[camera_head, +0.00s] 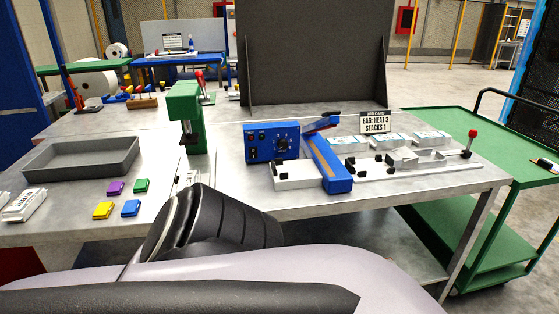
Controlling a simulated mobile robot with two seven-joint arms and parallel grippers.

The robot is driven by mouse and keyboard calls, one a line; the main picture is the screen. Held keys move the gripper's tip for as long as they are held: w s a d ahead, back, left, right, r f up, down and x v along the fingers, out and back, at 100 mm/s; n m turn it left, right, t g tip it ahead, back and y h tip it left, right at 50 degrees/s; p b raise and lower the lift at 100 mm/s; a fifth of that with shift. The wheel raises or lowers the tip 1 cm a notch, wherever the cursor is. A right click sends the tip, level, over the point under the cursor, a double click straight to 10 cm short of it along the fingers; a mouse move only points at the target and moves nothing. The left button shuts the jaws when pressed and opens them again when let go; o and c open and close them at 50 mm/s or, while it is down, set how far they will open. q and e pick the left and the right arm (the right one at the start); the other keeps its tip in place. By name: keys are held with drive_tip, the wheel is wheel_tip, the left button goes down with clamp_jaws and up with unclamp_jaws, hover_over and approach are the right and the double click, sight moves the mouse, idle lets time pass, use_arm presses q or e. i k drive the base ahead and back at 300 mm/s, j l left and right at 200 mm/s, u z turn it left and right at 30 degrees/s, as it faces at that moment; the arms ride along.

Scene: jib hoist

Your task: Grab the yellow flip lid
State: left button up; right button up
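A small yellow block-like piece (103,210), which looks like the yellow flip lid, lies on the left part of the grey metal table. A purple piece (115,188), a green piece (141,185) and a blue piece (130,208) of similar shape lie close by, apart from it. No gripper fingers show on or near the yellow piece. One of my arms crosses the bottom and middle of the view, to the right of these pieces. Neither gripper can be made out.
A grey tray (80,172) sits behind the small pieces, and white labelled packs (24,205) lie to their left. A green press (187,118) stands behind my arm. A blue sealer (328,163) and control box (272,142) stand right of centre. A green cart (480,135) is at right.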

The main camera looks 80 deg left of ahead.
sight(104, 208)
drive_tip(key=k+u, duration=0.1)
drive_tip(key=u, duration=0.25)
drive_tip(key=k+j+u, duration=0.1)
drive_tip(key=u, duration=2.55)
